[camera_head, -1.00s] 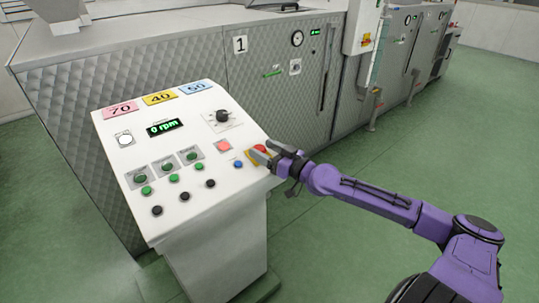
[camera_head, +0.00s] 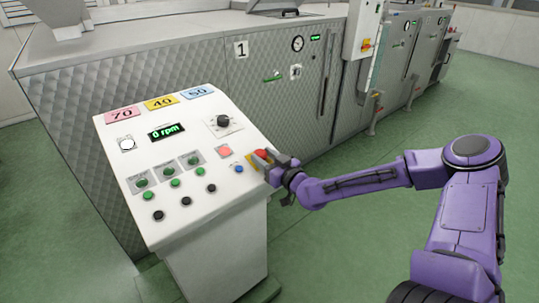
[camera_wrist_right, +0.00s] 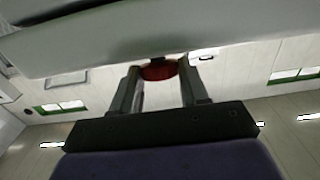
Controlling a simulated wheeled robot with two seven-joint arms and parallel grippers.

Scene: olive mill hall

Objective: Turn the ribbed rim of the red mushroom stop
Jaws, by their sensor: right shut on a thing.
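The red mushroom stop (camera_head: 261,154) sits on a yellow backing at the right edge of the white sloped control panel (camera_head: 185,225). My right gripper (camera_head: 268,160) is at the stop and partly covers it. In the right wrist view, the red cap (camera_wrist_right: 158,72) lies between the two fingertips of my right gripper (camera_wrist_right: 158,80), which are shut on it. The ribs of the rim are too small to make out. My left gripper is not in view.
A black knob (camera_head: 223,120), a display reading 0 rpm (camera_head: 167,131) and several green and black buttons share the panel. A metal machine (camera_head: 190,65) stands behind; green floor (camera_head: 350,245) is open at right.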

